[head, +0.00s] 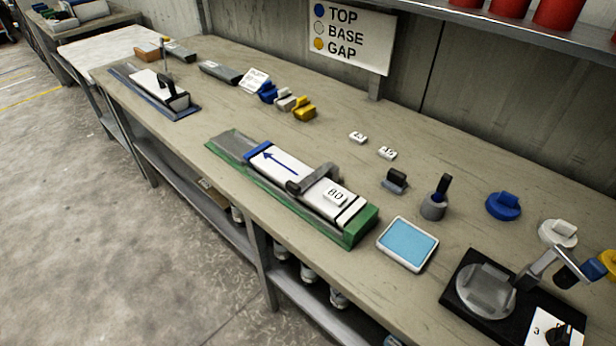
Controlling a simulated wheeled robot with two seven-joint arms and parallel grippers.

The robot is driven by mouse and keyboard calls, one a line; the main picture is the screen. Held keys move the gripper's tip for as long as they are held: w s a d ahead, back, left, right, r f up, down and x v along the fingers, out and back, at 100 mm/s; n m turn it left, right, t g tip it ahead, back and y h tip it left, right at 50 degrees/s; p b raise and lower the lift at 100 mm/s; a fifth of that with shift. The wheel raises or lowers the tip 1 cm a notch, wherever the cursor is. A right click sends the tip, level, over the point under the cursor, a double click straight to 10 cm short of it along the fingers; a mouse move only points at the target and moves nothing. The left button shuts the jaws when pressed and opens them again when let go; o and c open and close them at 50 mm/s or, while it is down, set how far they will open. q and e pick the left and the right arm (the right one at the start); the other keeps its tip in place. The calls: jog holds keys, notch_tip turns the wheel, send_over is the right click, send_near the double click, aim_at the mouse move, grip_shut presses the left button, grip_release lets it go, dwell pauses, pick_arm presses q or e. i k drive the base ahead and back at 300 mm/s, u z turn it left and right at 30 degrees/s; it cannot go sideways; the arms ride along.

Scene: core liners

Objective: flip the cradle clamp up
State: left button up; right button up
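A green-ended cradle (360,228) lies along the front of the bench in the head view. It holds a white core liner (290,171) with a blue band, a blue arrow and a white block marked "80". The cradle clamp (318,177), a grey bar with a dark knob at its near end, lies low across the liner. I cannot tell how firmly it presses on it. Neither of my grippers shows in the view.
A second, blue-edged cradle (125,72) with a dark upright post stands at the far left. Blue, white and yellow caps, small number tags and a blue pad (407,244) lie around the clamp. A black-based device (460,300) stands at the lower right. A sign (345,35) hangs behind.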

aim_at(294, 190)
jog(key=z, duration=1.9)
jog(key=k, duration=1.2)
jog(key=u, duration=2.15)
jog(key=i, duration=0.5)
